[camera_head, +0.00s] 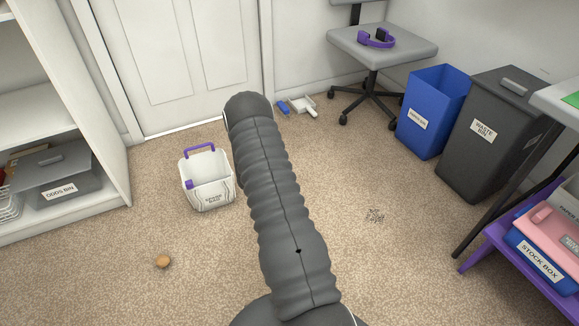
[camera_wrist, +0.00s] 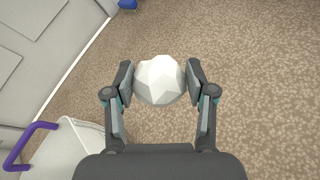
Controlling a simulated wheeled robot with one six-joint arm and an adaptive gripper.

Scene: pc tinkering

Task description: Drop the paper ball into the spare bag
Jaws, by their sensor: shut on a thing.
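A white faceted paper ball (camera_wrist: 160,81) is held between the two fingers of my gripper (camera_wrist: 160,84) in the wrist view. My gripper is shut on it, above the carpet. The spare bag (camera_head: 207,179) is a white open bag with purple handles on the floor, left of my arm in the head view. Its rim and one purple handle (camera_wrist: 30,143) show at the lower left of the wrist view, to the left of my gripper. My gripper and the ball are hidden behind my arm in the head view.
A waste bin (camera_head: 487,140) and a blue bin (camera_head: 431,112) stand at the right. An office chair (camera_head: 381,48) is behind. A brush and dustpan (camera_head: 301,104) lie near the door. A shelf (camera_head: 100,165) stands left.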

